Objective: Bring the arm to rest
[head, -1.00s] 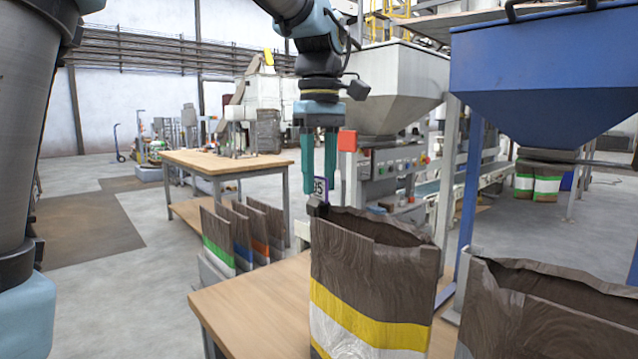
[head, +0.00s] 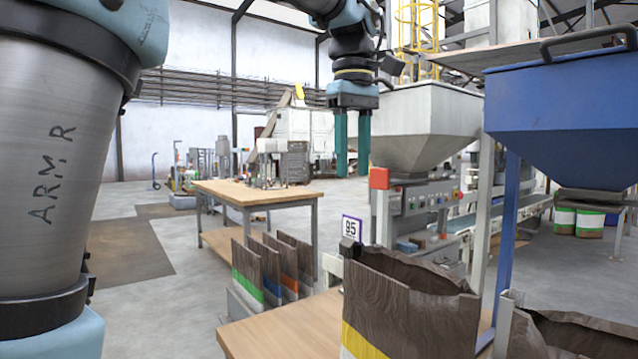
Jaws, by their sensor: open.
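My gripper (head: 353,143) hangs from my arm at the top middle of the head view, with its two teal fingers pointing down. The fingers are apart and nothing is between them. Below and to the right, a brown paper bag with a yellow band (head: 405,300) stands upright with its mouth open on a wooden table (head: 285,332). A small white tag marked 95 (head: 352,229) with a dark clip (head: 348,250) shows at the bag's upper left corner. The gripper is clear above the bag and the tag and touches neither.
A rack of several banded bags (head: 270,268) stands left of the table. A grey hopper (head: 425,125) and a blue hopper (head: 560,120) are to the right. Another brown bag (head: 575,335) is at the lower right. A wooden workbench (head: 250,192) stands behind. Open floor lies left.

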